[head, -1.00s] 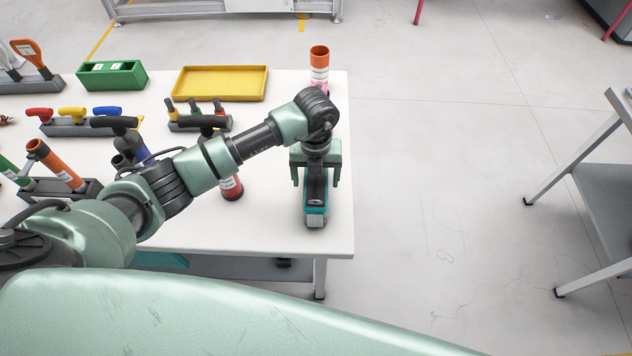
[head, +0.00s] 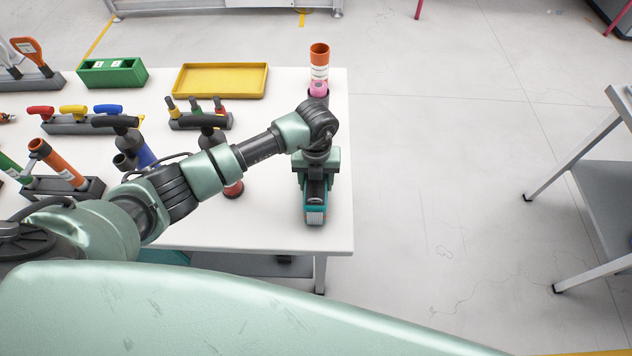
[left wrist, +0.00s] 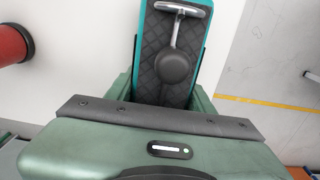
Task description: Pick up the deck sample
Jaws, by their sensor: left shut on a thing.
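The deck sample (head: 316,214) is a narrow teal-edged piece near the right front edge of the white table. My right gripper is not in view.
An orange-topped tube (head: 319,62) stands behind my gripper, with a pink item below it. A red cylinder (head: 233,190) stands left of the deck sample, partly behind my arm. A yellow tray (head: 220,95), a green box (head: 112,87) and tool racks lie further left.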

